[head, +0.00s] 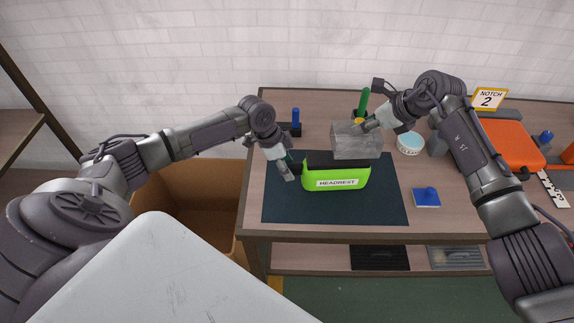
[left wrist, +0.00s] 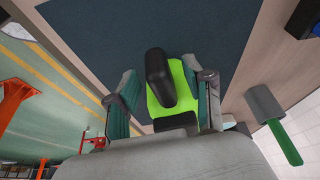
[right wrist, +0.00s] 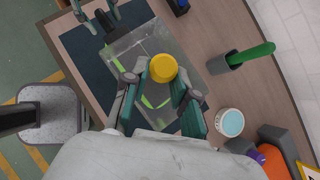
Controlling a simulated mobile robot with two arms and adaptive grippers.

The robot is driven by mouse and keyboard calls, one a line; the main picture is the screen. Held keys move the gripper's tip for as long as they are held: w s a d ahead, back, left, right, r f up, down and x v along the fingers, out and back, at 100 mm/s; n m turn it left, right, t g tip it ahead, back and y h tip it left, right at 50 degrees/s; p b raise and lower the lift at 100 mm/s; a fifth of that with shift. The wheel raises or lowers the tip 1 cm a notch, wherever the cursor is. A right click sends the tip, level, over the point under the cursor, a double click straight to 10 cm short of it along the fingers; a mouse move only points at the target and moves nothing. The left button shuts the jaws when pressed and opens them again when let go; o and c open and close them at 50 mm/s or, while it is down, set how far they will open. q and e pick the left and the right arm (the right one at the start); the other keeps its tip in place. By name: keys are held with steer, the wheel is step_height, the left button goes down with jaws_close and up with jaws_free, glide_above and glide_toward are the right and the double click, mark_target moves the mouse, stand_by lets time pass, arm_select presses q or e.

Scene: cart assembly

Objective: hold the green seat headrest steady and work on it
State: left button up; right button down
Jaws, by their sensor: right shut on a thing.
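The green headrest (head: 345,178) stands on the dark mat (head: 390,210) with its "HEADREST" label facing front and a black pad on top. It also shows in the left wrist view (left wrist: 185,75). My left gripper (head: 287,168) is at the headrest's left end; in the left wrist view its fingers (left wrist: 168,100) are spread wide on either side of the headrest, and I cannot tell if they touch it. My right gripper (right wrist: 160,88) is shut on the yellow knob (right wrist: 163,68) of a clear box-like cover (head: 356,148), above and behind the headrest. The cover partly hides the headrest in the right wrist view.
A blue-handled tool (head: 295,116) and a green-handled tool (head: 364,102) stand at the back. Orange parts (head: 510,148) lie further right. A cardboard box (head: 205,205) stands left of the table.

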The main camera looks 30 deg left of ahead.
arm_select(q)
steer(key=v, duration=1.2)
